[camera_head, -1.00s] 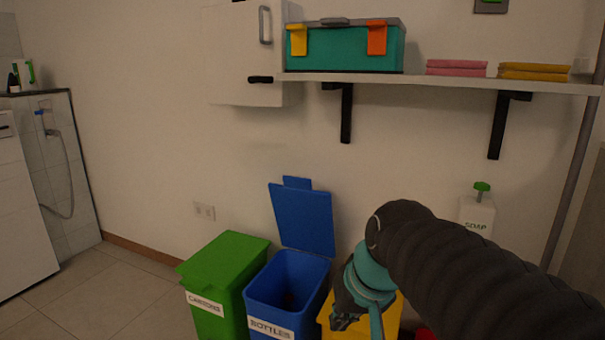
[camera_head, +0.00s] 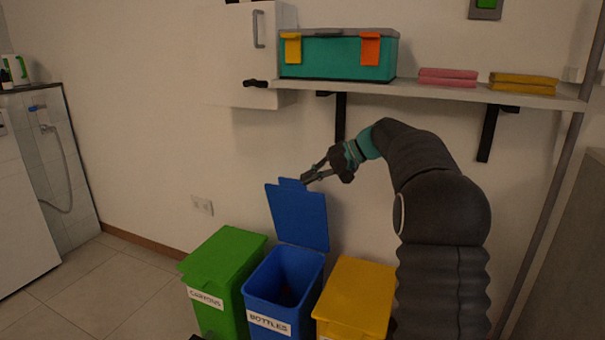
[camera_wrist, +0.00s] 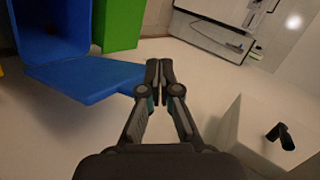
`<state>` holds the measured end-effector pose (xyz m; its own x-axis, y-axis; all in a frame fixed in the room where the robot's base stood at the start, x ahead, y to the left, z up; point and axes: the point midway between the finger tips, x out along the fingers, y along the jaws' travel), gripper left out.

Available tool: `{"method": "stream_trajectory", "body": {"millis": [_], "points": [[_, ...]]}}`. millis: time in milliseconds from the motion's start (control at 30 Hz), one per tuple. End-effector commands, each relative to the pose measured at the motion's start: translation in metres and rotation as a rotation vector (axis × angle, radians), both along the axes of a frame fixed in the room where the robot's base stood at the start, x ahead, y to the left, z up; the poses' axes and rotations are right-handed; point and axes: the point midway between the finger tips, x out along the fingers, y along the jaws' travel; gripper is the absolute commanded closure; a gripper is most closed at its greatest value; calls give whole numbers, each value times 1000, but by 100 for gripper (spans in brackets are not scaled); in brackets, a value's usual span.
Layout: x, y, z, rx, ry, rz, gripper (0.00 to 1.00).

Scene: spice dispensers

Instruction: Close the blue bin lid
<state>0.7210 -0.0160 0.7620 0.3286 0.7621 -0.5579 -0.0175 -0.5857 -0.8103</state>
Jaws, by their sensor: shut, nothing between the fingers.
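The blue bin (camera_head: 284,290), labelled BOTTLES, stands between the green and yellow bins. Its blue lid (camera_head: 298,217) is open and stands upright, tilted back toward the wall. My gripper (camera_head: 305,180) is at the top edge of the lid, near its tab, with its fingers pointing left. In the wrist view the lid (camera_wrist: 85,78) lies left of my gripper (camera_wrist: 158,64), whose fingertips are together with nothing between them. The lid's corner is close to the fingers; I cannot tell whether they touch. The blue bin's opening (camera_wrist: 50,30) shows at the upper left there.
A closed green bin (camera_head: 222,275) stands left and a closed yellow bin (camera_head: 355,295) right. Above are a shelf (camera_head: 440,90) with a teal toolbox (camera_head: 335,58) and folded cloths (camera_head: 448,77), and a white wall cabinet (camera_head: 240,60). The floor at left is clear.

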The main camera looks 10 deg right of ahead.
Motion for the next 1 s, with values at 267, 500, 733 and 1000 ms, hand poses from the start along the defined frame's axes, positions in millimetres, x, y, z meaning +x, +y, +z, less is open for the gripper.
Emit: {"method": "stream_trajectory", "body": {"millis": [267, 500, 733, 1000], "points": [[71, -49, -8, 210, -83, 28, 100], [103, -93, -24, 367, -184, 56, 100], [111, -116, -36, 444, -249, 73, 100], [117, -104, -39, 459, -259, 78, 100]]}}
